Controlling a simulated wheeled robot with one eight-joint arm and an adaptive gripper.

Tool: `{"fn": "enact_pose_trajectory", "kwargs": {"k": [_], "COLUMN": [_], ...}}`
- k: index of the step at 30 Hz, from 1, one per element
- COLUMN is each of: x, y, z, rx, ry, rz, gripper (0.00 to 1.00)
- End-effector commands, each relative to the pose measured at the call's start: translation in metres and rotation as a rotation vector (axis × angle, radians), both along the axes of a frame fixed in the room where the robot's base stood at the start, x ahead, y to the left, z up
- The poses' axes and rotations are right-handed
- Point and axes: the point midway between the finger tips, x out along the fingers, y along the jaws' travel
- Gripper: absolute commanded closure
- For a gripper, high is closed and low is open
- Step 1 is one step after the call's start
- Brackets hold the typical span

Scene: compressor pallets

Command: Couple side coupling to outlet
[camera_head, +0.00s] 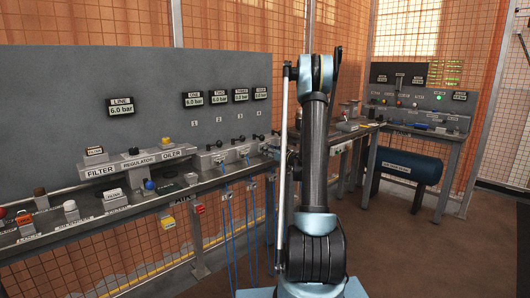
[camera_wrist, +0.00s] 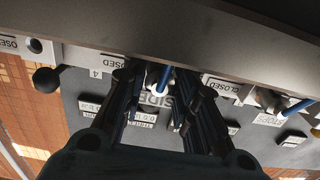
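In the wrist view my gripper (camera_wrist: 165,84) has its two dark fingers spread on either side of a white fitting with a short blue hose (camera_wrist: 164,77). Gaps show between the fingers and this fitting, so the fingers look open and do not visibly grip it. A label reading SIDE (camera_wrist: 157,99), upside down here, lies between the fingers, partly covered. A white block with a round dark port (camera_wrist: 36,46) is at the upper left. I cannot tell for sure which fitting is the side coupling or the outlet. My arm hides the gripper in the head view.
A grey bench edge (camera_wrist: 215,32) crosses close above the fingers. Another blue hose (camera_wrist: 299,106) is at the right and a black ball knob (camera_wrist: 46,79) at the left. In the head view, blue hoses (camera_head: 230,225) hang below the bench. A blue tank (camera_head: 408,167) stands under the far bench.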

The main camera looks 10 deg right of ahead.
Motion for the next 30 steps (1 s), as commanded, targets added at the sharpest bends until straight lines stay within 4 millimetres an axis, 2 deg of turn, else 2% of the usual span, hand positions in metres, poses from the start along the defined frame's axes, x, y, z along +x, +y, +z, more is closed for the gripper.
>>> {"fn": "enact_pose_trajectory", "kwargs": {"k": [1,2,13,30], "x": [0.0,0.0,-0.002,-0.016], "y": [0.0,0.0,-0.002,-0.013], "z": [0.0,0.0,0.0,0.0], "rx": [0.0,0.0,0.0,0.0], "ry": [0.0,0.0,0.0,0.0], "rz": [0.0,0.0,0.0,-0.001], "gripper": [0.94,1.0,1.0,1.0]}}
